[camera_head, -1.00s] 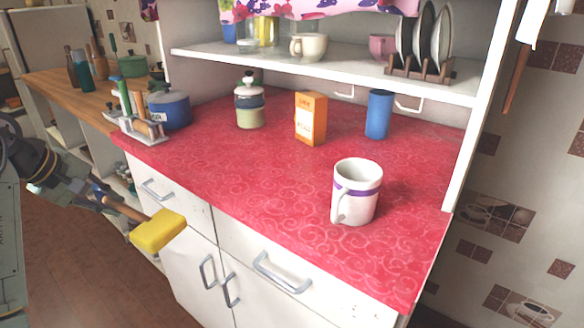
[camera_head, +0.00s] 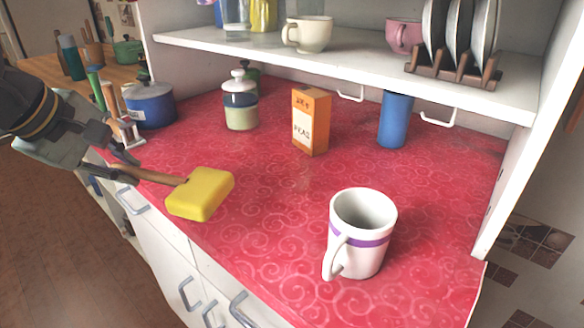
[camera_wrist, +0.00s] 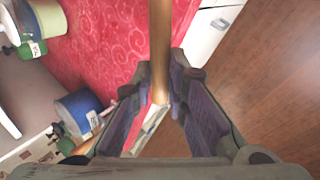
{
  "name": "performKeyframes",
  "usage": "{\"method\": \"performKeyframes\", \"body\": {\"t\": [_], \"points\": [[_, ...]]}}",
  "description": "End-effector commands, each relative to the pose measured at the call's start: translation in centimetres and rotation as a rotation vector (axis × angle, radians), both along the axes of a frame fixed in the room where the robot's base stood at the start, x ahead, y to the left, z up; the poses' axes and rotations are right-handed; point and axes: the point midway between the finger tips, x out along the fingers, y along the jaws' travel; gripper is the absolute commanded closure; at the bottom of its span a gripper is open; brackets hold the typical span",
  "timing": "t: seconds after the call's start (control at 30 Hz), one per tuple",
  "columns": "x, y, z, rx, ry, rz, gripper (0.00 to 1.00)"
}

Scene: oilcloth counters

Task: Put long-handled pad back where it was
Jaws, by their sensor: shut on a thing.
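The long-handled pad has a yellow block head (camera_head: 200,193) on a brown wooden handle (camera_head: 152,175). My gripper (camera_head: 122,165) is shut on the handle's end, and the head points right over the red counter's left front part. I cannot tell whether the head touches the counter; it looks held above it. In the wrist view the handle (camera_wrist: 160,48) runs up from between my gripper's fingers (camera_wrist: 160,95), and the yellow head is out of frame.
The red counter (camera_head: 270,215) holds a white mug (camera_head: 358,240), an orange box (camera_head: 310,120), a blue cup (camera_head: 395,118), a lidded jar (camera_head: 240,108) and a blue pot (camera_head: 150,105). A utensil holder (camera_head: 120,122) stands near my gripper. A shelf (camera_head: 330,65) overhangs the back. The counter's middle is clear.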

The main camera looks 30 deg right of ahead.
Motion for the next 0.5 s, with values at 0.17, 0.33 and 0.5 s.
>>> {"method": "performKeyframes", "body": {"t": [0.17,0.33,0.5], "points": [[0.3,-1.1,0.1,0.000,0.000,-0.001,1.00],[1.6,-5.1,-0.2,0.003,0.000,-0.003,1.00],[3.1,-9.4,-0.6,0.004,-0.001,-0.003,1.00]]}}
